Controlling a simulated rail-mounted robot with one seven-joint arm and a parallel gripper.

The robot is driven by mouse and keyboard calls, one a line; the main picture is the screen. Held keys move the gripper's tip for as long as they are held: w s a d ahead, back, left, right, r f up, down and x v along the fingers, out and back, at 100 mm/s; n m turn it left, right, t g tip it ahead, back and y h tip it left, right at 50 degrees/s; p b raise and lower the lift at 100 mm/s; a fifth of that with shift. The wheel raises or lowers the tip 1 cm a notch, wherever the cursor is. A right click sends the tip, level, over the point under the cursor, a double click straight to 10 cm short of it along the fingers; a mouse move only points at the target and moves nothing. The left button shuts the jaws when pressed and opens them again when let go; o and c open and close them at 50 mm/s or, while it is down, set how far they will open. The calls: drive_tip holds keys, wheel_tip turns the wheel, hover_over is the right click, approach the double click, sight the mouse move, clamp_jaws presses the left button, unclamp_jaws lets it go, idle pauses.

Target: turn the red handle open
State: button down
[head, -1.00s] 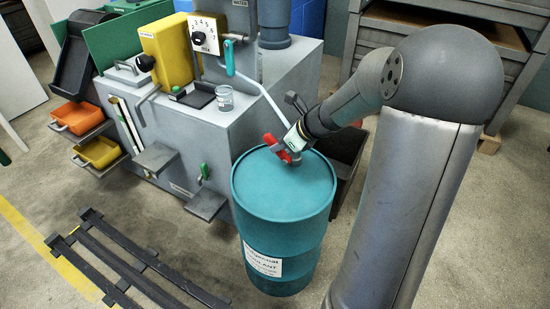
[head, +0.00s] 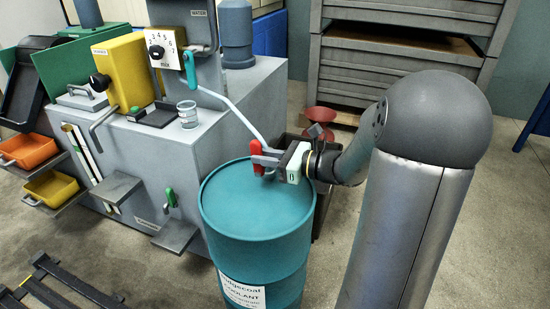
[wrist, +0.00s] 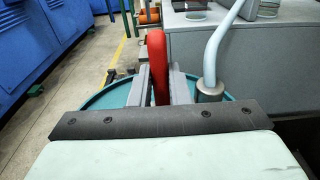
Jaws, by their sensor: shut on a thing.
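The red handle (head: 256,153) stands at the top of the teal drum (head: 246,222), near the pale pipe (head: 228,102) that comes down to the drum's lid. My gripper (head: 265,161) is at the drum's top from the right, its fingers shut on the red handle. In the wrist view the red handle (wrist: 157,62) stands upright between the two grey fingers of my gripper (wrist: 159,90). The handle's lower end and its pivot are hidden by the fingers and the gripper's body.
A grey machine (head: 230,105) stands left of and behind the drum, with a teal lever (head: 190,72), a glass (head: 187,114) and a green-handled valve (head: 170,200). A dark bin (head: 325,195) is close behind the drum. A grey shelf rack (head: 405,60) stands at the back.

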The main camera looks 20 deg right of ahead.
idle(0.3)
drive_tip(key=c, duration=1.4)
unclamp_jaws()
drive_tip(key=shift+o, duration=0.2)
drive_tip(key=f+p+v, duration=0.1)
drive_tip(key=p+v, duration=0.4)
drive_tip(key=v, duration=1.2)
drive_tip(key=shift+s+d, duration=0.2)
drive_tip(key=shift+d, duration=0.1)
drive_tip(key=shift+r, duration=0.1)
